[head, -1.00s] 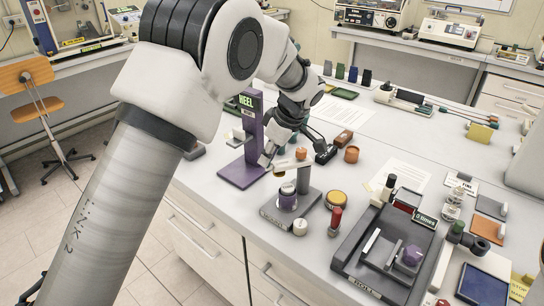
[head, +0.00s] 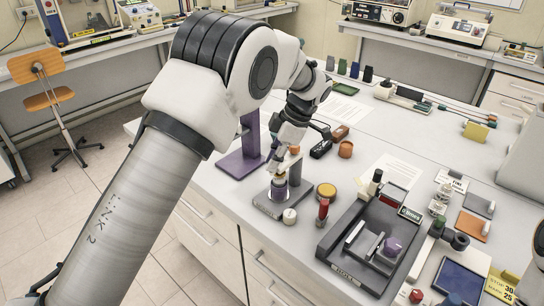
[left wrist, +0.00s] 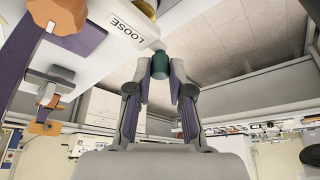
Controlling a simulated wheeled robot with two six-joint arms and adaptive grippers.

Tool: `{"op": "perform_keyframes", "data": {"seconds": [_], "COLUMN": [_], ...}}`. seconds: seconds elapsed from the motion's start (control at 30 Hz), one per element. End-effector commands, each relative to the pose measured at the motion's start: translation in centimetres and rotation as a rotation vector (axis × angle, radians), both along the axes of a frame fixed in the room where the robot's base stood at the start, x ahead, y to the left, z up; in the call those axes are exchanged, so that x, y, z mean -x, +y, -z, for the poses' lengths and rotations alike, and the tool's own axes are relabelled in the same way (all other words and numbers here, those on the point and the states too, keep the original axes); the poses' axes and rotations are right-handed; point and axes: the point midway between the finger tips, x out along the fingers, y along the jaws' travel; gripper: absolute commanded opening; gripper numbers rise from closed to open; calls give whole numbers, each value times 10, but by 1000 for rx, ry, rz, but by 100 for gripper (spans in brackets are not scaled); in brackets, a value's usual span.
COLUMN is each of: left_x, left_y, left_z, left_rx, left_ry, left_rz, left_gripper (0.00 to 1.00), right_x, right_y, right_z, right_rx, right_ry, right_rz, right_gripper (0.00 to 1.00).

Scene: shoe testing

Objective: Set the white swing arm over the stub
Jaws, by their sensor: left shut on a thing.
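The white swing arm (left wrist: 120,25) shows in the left wrist view, marked LOOSE, with a dark green knob (left wrist: 159,66) at its near end. My left gripper (left wrist: 160,78) is shut on that knob. In the head view my left gripper (head: 282,164) hides much of the swing arm. An orange-brown cap (head: 294,150) shows just behind the gripper. Whether the swing arm touches the stub is hidden. My right gripper is not in view.
A purple HEEL stand (head: 240,160) stands close behind on the left. A dark grey tester (head: 345,265) lies to the right.

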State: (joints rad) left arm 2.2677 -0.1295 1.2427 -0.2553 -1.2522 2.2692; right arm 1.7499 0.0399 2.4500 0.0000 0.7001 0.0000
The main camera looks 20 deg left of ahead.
Motion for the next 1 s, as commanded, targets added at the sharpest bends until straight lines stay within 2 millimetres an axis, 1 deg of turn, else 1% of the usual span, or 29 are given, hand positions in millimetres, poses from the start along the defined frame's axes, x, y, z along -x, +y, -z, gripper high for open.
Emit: {"op": "perform_keyframes", "data": {"seconds": [0.03,0.37,0.4,0.43,0.77,0.87,0.97,1.0], "left_x": [3,3,3,3,1,-2,-6,-8], "left_y": [-1,-1,-1,-1,-1,-5,-12,-16], "left_z": [5,6,6,6,1,-9,-28,-37], "left_rx": [2,3,3,2,1,1,2,2], "left_ry": [11,14,14,14,5,2,2,1], "left_rz": [-6,-7,-7,-7,-4,-3,-2,-3], "left_gripper": [0,0,34,45,45,45,45,45], "right_x": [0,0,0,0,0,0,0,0], "right_y": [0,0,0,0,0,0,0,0], "right_z": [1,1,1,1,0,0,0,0], "right_rx": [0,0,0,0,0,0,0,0], "right_ry": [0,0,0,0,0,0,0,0], "right_rz": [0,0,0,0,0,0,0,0], "right_gripper": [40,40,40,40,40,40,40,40]}}
